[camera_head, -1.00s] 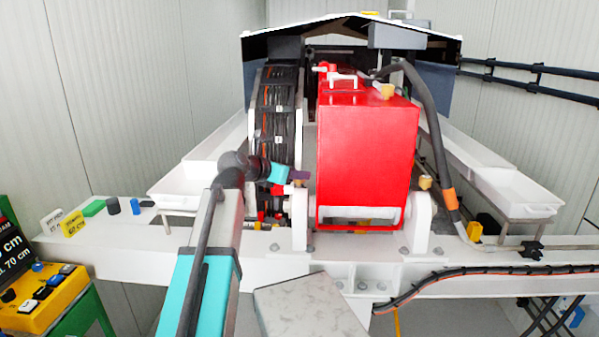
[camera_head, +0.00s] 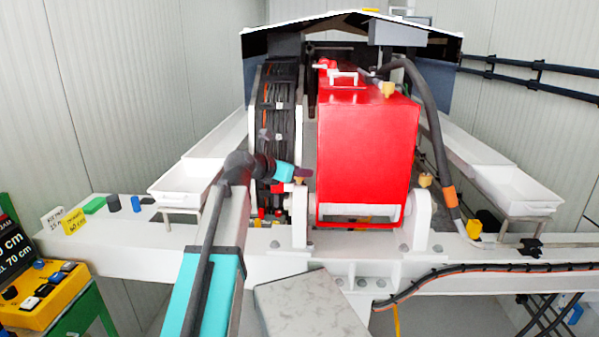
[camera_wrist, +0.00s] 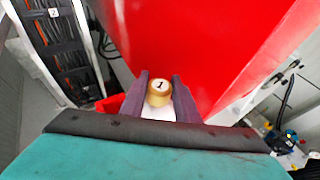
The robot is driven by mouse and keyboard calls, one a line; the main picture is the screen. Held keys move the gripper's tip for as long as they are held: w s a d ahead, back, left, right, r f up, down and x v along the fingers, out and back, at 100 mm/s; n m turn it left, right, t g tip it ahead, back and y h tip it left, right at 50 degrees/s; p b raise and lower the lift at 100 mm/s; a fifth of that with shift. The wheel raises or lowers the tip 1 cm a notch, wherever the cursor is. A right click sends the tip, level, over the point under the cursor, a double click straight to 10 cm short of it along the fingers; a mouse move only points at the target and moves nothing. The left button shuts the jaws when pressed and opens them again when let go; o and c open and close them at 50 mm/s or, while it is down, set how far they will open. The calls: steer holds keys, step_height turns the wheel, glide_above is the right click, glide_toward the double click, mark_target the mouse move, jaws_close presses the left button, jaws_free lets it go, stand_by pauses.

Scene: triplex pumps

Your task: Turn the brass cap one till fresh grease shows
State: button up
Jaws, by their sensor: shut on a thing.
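The brass cap one (camera_wrist: 159,92) shows in the wrist view between the two dark fingers of my gripper (camera_wrist: 160,96), with the number 1 on its top. The fingers are shut on the cap's sides. The cap sits on a white mount close to the red housing. In the head view my gripper (camera_head: 299,172) is at the lower left edge of the red housing (camera_head: 365,150), and the cap there is mostly hidden. I cannot make out any grease in either view.
White trays (camera_head: 180,190) flank the machine. A yellow control box (camera_head: 45,295) is at the lower left.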

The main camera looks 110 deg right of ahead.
steer(key=shift+m+g+y, duration=0.3)
steer(key=shift+m+y, duration=0.1)
steer(key=shift+y, duration=0.3)
steer(key=m+y, duration=0.1)
steer(key=m+g+y+p, duration=0.1)
steer(key=m+y, duration=0.1)
steer(key=shift+d+r, duration=0.1)
steer(key=shift+d, duration=0.1)
steer(key=m+y+p, duration=0.3)
steer(key=m+y, duration=0.1)
steer(key=y, duration=0.1)
steer(key=m+t+y+p, duration=0.1)
steer(key=m+y+p, duration=0.2)
steer(key=m+y, duration=0.1)
steer(key=shift+r, duration=0.1)
steer(key=shift+a+m+t+y+p, duration=0.1)
steer(key=shift+m+t+y+p, duration=0.6)
steer(key=shift+p, duration=0.4)
steer(key=shift+m+y+p, duration=0.3)
steer(key=shift+p, duration=0.05)
steer(key=shift+a+f+t, duration=0.1)
steer(key=shift+f+t, duration=0.1)
steer(key=shift+t, duration=0.1)
steer(key=o, duration=0.8)
steer(key=shift+c, duration=0.2)
